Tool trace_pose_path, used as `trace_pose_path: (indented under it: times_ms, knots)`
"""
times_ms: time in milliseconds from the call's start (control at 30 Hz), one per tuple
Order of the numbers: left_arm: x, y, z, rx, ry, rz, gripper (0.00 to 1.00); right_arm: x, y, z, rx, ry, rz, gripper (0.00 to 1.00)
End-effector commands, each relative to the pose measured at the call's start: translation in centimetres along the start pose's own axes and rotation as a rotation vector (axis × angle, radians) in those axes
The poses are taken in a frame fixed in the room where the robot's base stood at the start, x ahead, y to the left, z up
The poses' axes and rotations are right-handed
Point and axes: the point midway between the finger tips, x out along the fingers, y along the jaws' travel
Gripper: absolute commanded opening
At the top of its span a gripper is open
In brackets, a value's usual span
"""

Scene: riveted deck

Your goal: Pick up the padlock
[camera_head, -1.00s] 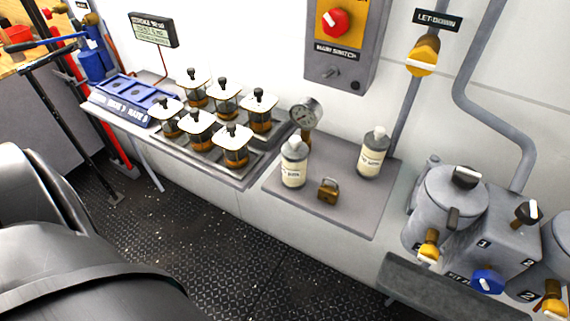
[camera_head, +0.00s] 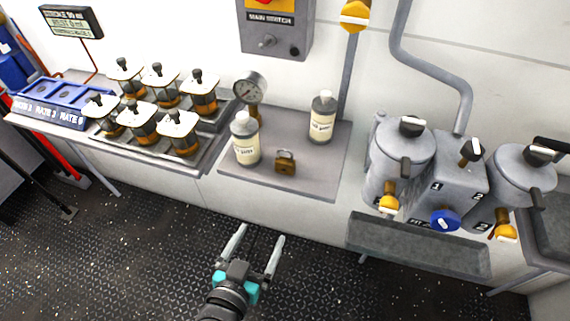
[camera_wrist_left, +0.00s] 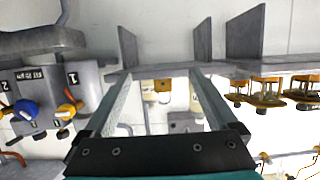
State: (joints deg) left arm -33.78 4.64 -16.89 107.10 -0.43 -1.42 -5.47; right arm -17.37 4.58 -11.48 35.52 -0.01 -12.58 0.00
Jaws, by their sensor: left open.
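The brass padlock (camera_head: 285,162) stands on a grey shelf plate (camera_head: 300,188), in front of and between two white-capped bottles. My left gripper (camera_head: 260,235) is open and empty. In the head view it shows below and in front of the shelf, over the dark floor, apart from the padlock. In the left wrist view, which looks upside down, a small brass shape between the two fingers appears to be the padlock (camera_wrist_left: 162,85). My right gripper is in no view.
One bottle (camera_head: 246,142) stands left of the padlock, the other (camera_head: 321,119) behind it to the right. A pressure gauge (camera_head: 250,89) rises behind. Several lidded jars (camera_head: 179,135) stand left. Grey tanks (camera_head: 401,155) and a trough (camera_head: 418,247) lie right. The floor in front is clear.

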Motion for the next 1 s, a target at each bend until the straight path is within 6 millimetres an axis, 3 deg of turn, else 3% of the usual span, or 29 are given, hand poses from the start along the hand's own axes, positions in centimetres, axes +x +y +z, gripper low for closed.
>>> trace_pose_path:
  times_ms: [33, 100, 233, 367, 800, 1000]
  knots:
    - [-0.3, 0.1, -2.2, -0.001, 0.049, -0.001, 0.93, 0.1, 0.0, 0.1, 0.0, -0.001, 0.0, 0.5]
    - [-0.7, 0.1, -4.4, -0.001, 0.099, -0.003, 0.93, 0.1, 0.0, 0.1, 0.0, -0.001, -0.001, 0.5]
    - [-1.1, 0.1, -6.7, -0.002, 0.151, -0.006, 0.93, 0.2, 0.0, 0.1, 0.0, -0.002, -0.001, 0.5]
    - [-0.2, 0.1, -7.5, -0.002, 0.168, -0.008, 0.93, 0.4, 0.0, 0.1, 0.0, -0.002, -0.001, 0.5]
    - [6.8, 0.1, -8.5, -0.003, 0.165, -0.007, 0.93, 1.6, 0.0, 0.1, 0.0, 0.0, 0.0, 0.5]
    - [8.5, 0.1, -8.8, -0.002, 0.163, -0.007, 0.93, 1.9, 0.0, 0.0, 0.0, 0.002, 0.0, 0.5]
